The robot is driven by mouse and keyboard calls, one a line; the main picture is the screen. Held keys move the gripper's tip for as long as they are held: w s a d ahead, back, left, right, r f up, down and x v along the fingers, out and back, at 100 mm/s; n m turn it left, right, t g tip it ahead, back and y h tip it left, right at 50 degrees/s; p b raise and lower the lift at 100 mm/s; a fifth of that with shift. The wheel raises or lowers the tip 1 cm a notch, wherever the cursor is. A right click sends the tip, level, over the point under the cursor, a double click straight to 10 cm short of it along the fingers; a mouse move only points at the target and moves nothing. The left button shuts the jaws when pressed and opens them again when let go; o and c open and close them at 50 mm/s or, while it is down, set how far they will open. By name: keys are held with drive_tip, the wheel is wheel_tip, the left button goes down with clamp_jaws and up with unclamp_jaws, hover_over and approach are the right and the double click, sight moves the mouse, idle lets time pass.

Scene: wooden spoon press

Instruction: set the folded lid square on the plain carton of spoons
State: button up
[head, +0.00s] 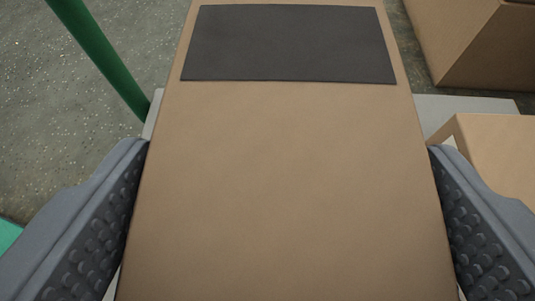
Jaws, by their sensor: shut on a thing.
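The folded lid (285,190) is brown cardboard with a dark grey rectangle near its far end, and its top face fills the middle of the head view. My gripper (288,148) has one ridged grey finger along the lid's left edge and one along its right edge, shut on it. The lid's near end runs out of the picture. What lies under the lid is hidden, and I cannot make out any spoons. I cannot tell which box in view, if any, is the plain carton.
A brown cardboard box (465,40) stands at the far right. A lighter cardboard piece (495,150) is just outside the right finger, by a pale grey surface (470,104). A green post (100,50) rises at the left over speckled floor (60,130).

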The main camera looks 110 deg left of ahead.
sight(281, 232)
drive_tip(key=shift+s+a+f+b, duration=0.15)
drive_tip(key=shift+f+b, duration=0.4)
drive_tip(key=shift+f, duration=1.2)
drive_tip(key=shift+f+b, duration=0.3)
drive_tip(key=shift+f, duration=0.25)
drive_tip(key=shift+f, duration=0.1)
drive_tip(key=o, duration=0.9)
drive_tip(key=shift+r+p, duration=0.3)
drive_tip(key=shift+r, duration=0.25)
drive_tip(key=p+v, duration=0.2)
drive_tip(key=v, duration=1)
